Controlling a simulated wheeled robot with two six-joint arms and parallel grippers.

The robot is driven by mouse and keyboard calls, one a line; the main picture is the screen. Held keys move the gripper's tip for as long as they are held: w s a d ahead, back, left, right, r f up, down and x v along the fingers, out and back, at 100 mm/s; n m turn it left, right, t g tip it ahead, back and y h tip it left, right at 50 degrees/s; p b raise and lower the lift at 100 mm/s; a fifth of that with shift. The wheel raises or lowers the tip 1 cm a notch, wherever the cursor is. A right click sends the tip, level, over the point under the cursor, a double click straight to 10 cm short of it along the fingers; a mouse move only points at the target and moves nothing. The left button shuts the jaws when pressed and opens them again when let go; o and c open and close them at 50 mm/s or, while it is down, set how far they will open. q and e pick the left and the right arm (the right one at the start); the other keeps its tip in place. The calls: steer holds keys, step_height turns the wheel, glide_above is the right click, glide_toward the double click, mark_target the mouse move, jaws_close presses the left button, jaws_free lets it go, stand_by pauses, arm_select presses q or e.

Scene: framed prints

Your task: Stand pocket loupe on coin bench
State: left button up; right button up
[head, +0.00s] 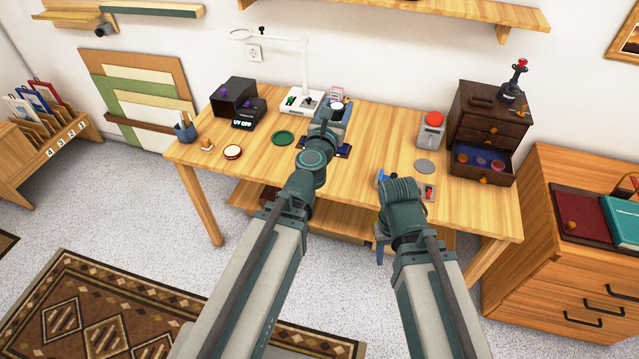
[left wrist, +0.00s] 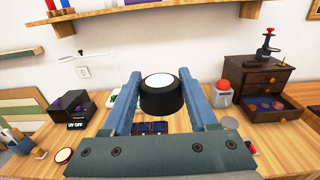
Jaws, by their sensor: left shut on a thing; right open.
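The pocket loupe (left wrist: 161,98), a short black cylinder with a white top face, sits upright between the fingers of my left gripper (left wrist: 160,76) in the left wrist view. In the head view the loupe (head: 337,105) shows only as a small dark and pale shape at the gripper's end. My left gripper (head: 333,114) is shut on it, held over the back middle of the wooden coin bench (head: 375,142). My right gripper (head: 386,180) is open near the bench's front edge, its fingers mostly hidden by my own arm.
A dark blue tray (head: 343,151) lies under my left arm. A green disc (head: 283,138), a UV box (head: 235,97) and a white lamp (head: 303,80) stand left and behind. A red-topped device (head: 430,130), grey disc (head: 425,167) and drawer cabinet (head: 483,130) stand right.

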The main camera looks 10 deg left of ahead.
arm_select(q)
steer(key=a+f+b, duration=0.3)
steer(key=f+b, duration=0.6)
steer(key=f, duration=0.1)
steer(key=a+f+b, duration=0.3)
steer(key=f+b, duration=0.7)
steer(key=f, duration=0.1)
steer(key=a+f+b, duration=0.3)
steer(key=f+b, duration=0.7)
steer(key=shift+s+a+f, duration=0.2)
steer(key=shift+s+f, duration=0.15)
steer(key=shift+s, duration=0.1)
